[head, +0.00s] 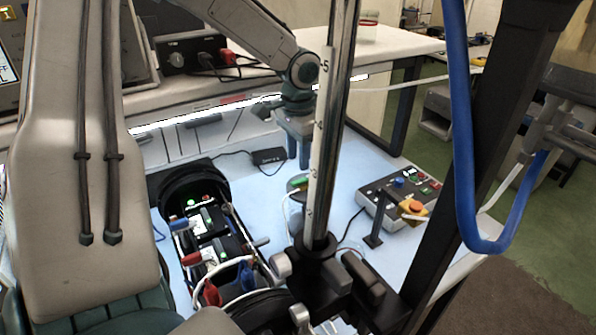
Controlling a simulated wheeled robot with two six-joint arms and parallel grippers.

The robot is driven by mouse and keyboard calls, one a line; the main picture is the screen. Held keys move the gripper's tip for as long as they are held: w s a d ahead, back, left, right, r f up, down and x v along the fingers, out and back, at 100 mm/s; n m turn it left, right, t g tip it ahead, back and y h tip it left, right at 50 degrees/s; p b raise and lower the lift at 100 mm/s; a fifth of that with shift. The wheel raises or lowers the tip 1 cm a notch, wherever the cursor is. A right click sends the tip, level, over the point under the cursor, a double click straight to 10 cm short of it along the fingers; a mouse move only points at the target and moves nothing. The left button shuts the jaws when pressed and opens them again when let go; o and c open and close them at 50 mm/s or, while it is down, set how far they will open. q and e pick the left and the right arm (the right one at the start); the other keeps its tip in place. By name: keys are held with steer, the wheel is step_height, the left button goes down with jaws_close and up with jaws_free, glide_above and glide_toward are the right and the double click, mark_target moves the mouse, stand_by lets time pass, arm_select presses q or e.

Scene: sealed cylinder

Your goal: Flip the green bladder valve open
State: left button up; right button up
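A small green handle (301,184), likely the bladder valve, sits on a dark round part just left of the metal pole on the pale blue bench. The pole partly hides that part, and I cannot tell whether the valve is open or closed. My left gripper (295,162) points down above and slightly behind the green handle. Its two blue-grey fingers are apart with nothing seen between them, and they appear clear of the handle. My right gripper is not in view.
A graduated metal pole (330,130) stands close to the green handle. A dark vessel (205,215) with red and blue handles lies left. A control box (398,195) with an orange-red button stands right. A blue hose (463,150) hangs at right.

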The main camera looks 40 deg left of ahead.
arm_select(q)
step_height(320, 180, up, 5)
stand_by(0.8)
